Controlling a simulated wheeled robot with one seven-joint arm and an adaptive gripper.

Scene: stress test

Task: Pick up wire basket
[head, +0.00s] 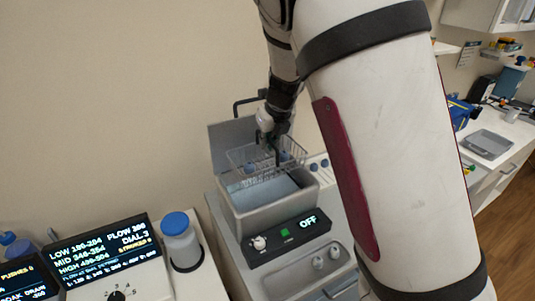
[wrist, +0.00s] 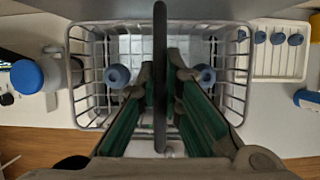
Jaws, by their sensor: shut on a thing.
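The wire basket (head: 240,158) hangs just above the open grey bath (head: 240,220) in the head view. Its wire rim and side also show in the wrist view (wrist: 84,100). Two blue-capped bottles, one at left (wrist: 117,76) and one at right (wrist: 205,76), stand in it. My gripper (head: 275,135) is over the basket, pointing down. In the wrist view its green-padded fingers (wrist: 160,75) are shut on the basket's dark upright handle (wrist: 160,25). The fingers and handle hide the middle of the basket.
The bath's lid (head: 228,138) stands open behind it. A panel reading OFF (head: 285,238) is on its front. A blue-capped bottle (head: 181,243) and a display (head: 100,252) stand to the left. A rack with several blue-capped vials (wrist: 272,55) shows in the wrist view.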

